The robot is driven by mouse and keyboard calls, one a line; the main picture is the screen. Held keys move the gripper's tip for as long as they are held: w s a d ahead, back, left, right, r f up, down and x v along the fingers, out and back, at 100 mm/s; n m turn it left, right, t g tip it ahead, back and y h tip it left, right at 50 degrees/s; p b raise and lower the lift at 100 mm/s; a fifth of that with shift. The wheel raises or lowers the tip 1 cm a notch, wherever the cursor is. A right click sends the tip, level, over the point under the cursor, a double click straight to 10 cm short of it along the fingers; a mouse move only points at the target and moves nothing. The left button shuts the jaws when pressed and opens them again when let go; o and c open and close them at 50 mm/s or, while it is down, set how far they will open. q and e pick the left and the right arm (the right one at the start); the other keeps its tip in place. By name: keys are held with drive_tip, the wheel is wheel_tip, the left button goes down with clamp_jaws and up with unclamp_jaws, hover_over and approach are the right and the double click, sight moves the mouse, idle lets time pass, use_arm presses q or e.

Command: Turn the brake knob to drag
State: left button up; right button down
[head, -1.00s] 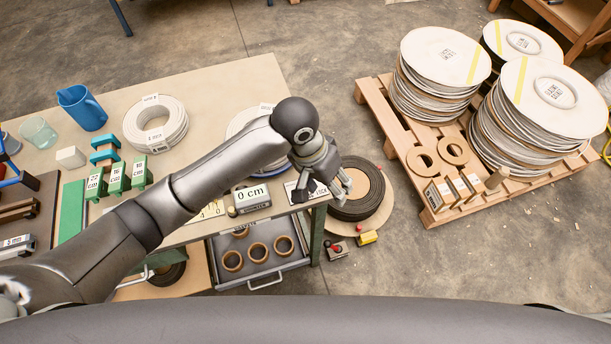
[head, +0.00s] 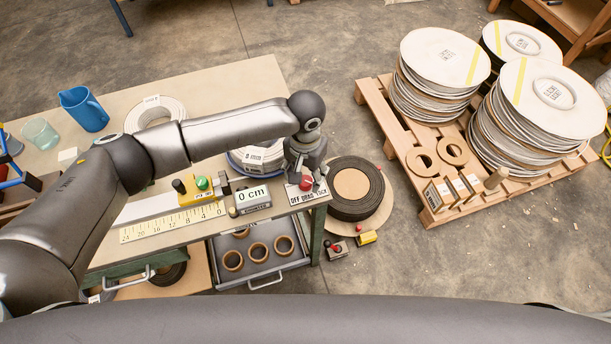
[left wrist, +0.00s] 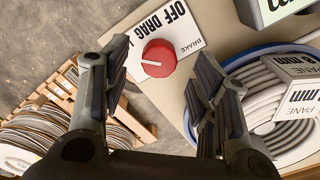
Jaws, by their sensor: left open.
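The red brake knob (head: 306,183) sits on a white label plate (head: 308,195) reading OFF, DRAG, LOCK at the bench's front right corner. In the left wrist view the knob (left wrist: 159,57) shows a white line on its left part; I cannot tell for sure which word it marks. My left gripper (head: 305,173) is over the knob, pointing down. In the left wrist view its two fingers (left wrist: 150,65) are apart, with the knob between them in the picture and a gap on each side. My right gripper is not in view.
Left of the plate is a grey display box (head: 251,200) reading 0 cm. A cable coil (head: 262,157) lies behind it. A yellow block with knobs (head: 203,190) and a ruler (head: 170,222) are further left. A dark reel (head: 355,190) lies on the floor to the right.

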sight(306, 184)
use_arm(q)
drive_tip(key=shift+f, duration=1.4)
drive_tip(key=c, duration=1)
